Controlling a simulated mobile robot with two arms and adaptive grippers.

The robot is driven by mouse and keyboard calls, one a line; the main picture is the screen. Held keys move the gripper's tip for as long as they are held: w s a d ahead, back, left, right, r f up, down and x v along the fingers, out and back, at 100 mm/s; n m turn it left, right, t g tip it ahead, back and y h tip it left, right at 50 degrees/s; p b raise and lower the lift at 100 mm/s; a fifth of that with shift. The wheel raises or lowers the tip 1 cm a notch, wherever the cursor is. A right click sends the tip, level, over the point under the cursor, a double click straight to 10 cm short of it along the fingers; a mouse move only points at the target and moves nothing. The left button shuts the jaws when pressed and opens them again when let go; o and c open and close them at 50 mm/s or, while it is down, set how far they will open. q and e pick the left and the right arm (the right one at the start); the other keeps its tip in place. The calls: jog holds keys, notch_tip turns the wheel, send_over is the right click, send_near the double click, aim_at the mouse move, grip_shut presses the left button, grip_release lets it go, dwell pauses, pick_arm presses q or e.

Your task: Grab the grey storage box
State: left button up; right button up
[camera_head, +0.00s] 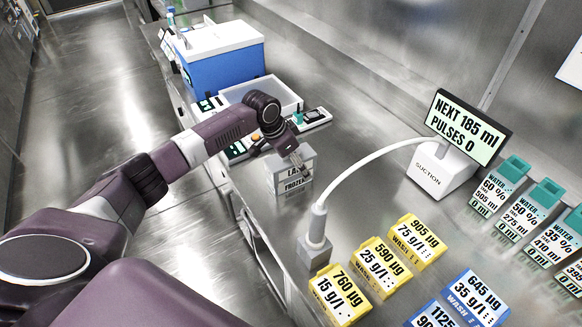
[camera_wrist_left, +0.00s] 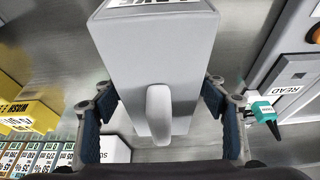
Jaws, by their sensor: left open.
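The grey storage box (camera_head: 297,181) stands on the steel bench, with a white label on its front that is partly readable. In the left wrist view the box (camera_wrist_left: 155,55) fills the middle, with a rounded grey handle (camera_wrist_left: 159,114) facing the camera. My left gripper (camera_head: 298,160) is over the box in the head view and hides part of it. In the left wrist view its two blue-padded fingers are open, one on each side of the box and handle, with visible gaps. My right gripper is in neither view.
A white tray (camera_head: 290,95) and a blue cooler with a white lid (camera_head: 225,67) stand behind the box. A suction unit (camera_head: 441,172) with a hose and nozzle (camera_head: 317,226) is to the right.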

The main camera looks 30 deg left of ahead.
pick_arm(q)
jog(key=c, duration=1.4)
jog(key=shift+c, duration=0.6)
jog(key=shift+r, duration=0.15)
